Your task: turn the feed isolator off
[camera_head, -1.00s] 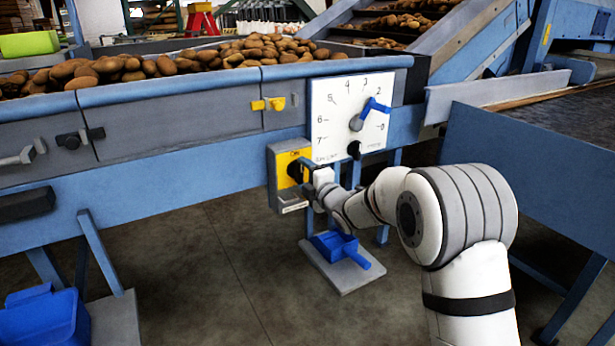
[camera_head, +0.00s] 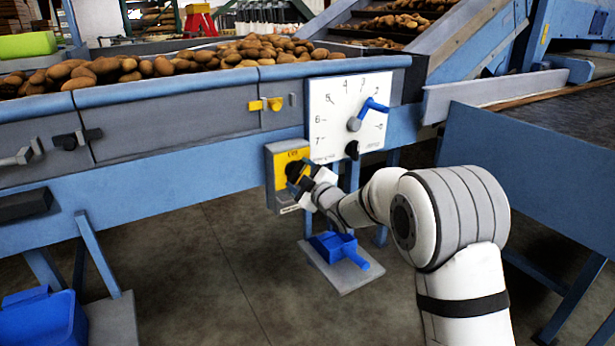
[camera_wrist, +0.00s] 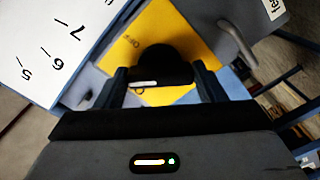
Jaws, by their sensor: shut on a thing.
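The feed isolator (camera_head: 277,156) is a grey box with a yellow face plate, mounted on the blue frame below the white dial panel. Its black rotary knob (camera_wrist: 160,62) shows in the wrist view in front of the yellow plate, with a white mark along its handle. My gripper (camera_head: 300,179) is at the knob, its fingers on either side of the handle, shut on it. In the wrist view the gripper (camera_wrist: 163,85) appears turned relative to the plate. The gripper hides part of the knob in the head view.
The white dial panel (camera_head: 335,115) with a blue pointer (camera_head: 372,107) and a black knob (camera_head: 352,149) sits just above right. A blue pedal (camera_head: 335,246) stands on a floor plate below. A grey hasp (camera_wrist: 238,42) sticks out beside the yellow plate.

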